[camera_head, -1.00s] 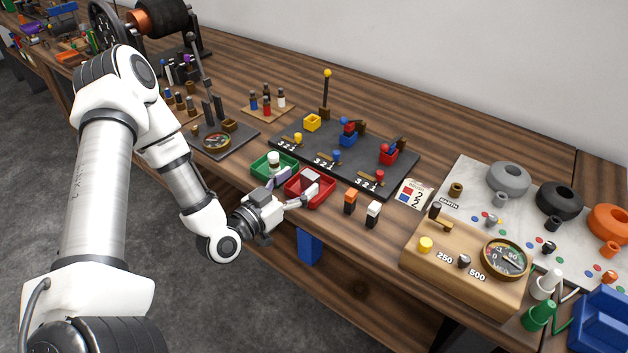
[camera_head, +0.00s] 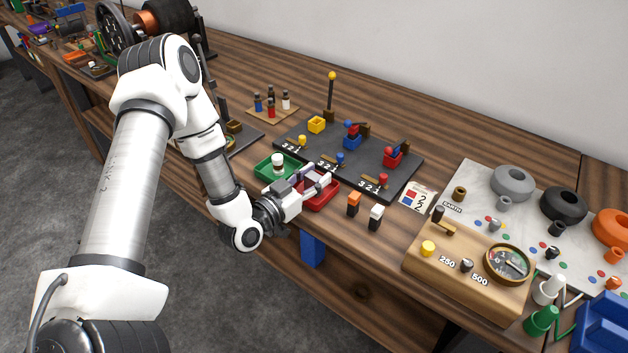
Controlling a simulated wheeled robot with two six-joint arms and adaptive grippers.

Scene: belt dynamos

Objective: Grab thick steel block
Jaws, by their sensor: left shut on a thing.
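The red tray (camera_head: 323,203) stands near the front edge of the bench. My left gripper (camera_head: 314,177) reaches over it from the left, its fingers pointing right and in toward the tray. It is shut on the steel block (camera_head: 308,178), a small grey piece mostly hidden between the fingers. Whether the block still touches the tray floor, I cannot tell. My right gripper is not in view.
A green tray (camera_head: 268,174) with a white-topped piece stands left of the red tray. A dark board (camera_head: 330,150) with coloured cups lies behind. Orange (camera_head: 354,200) and white (camera_head: 376,213) topped pieces stand to the right, near the wooden meter box (camera_head: 468,270).

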